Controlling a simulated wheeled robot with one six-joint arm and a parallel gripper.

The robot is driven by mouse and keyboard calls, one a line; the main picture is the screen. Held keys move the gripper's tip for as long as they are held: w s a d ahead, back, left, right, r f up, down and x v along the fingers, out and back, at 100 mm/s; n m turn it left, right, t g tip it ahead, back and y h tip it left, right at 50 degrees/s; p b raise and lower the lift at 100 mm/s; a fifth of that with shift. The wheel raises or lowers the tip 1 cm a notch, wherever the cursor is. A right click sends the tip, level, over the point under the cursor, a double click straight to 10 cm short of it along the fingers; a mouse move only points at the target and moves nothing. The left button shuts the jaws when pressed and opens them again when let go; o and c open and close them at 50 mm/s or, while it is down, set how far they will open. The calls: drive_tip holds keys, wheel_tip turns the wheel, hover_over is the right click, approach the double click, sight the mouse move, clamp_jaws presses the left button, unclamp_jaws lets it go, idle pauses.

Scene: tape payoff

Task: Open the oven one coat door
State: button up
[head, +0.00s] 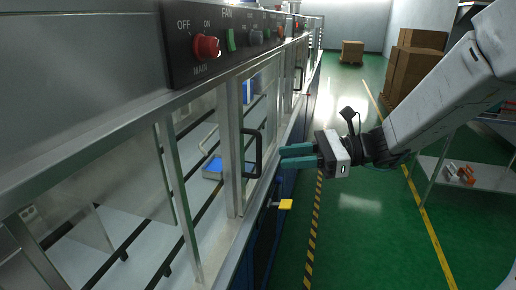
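A glass door with a black handle (257,154) is in the machine's front at mid-picture. No readable label shows whether it is the oven one coat door. The door looks shut. My gripper (282,156) reaches in from the right, with its two teal fingers pointing left at the handle. The fingers are apart with a narrow gap between them, and nothing shows between them. Their tips are just right of the handle, and I see no contact with it.
A control panel (222,45) with a red main switch is above the doors. A yellow tab (286,204) sticks out below the handle. Cardboard boxes (412,65) and a low table (478,182) stand to the right. The green floor beside the machine is clear.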

drive_tip(key=w+m+t, duration=0.2)
drive_tip(key=w, duration=0.1)
drive_tip(key=y, duration=0.1)
hover_over(259, 171)
drive_tip(key=shift+w+f, duration=0.2)
drive_tip(key=shift+w, duration=0.2)
clamp_jaws()
